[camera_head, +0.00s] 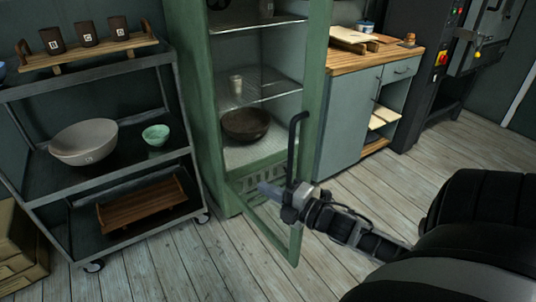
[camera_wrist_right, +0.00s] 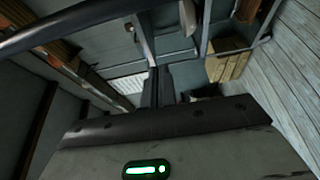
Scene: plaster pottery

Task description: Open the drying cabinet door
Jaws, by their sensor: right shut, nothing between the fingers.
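The green drying cabinet (camera_head: 204,110) stands left of centre, with wire shelves inside. Its green-framed door (camera_head: 296,240) stands partly open, its lower free corner well out from the cabinet base. The dark bar handle (camera_head: 296,135) is upright near the door's free edge. My right gripper (camera_head: 268,190) is shut and empty, at the lower end of the handle, its tips pointing left across the door's frame. I cannot tell whether it touches the door. In the right wrist view the fingers (camera_wrist_right: 157,85) are together, and a dark bar (camera_wrist_right: 75,25) crosses the upper left. My left gripper is not in view.
A metal cart (camera_head: 130,178) with pottery stands left. A wood-topped counter (camera_head: 375,55) stands right. The plank floor (camera_head: 345,270) in front is clear.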

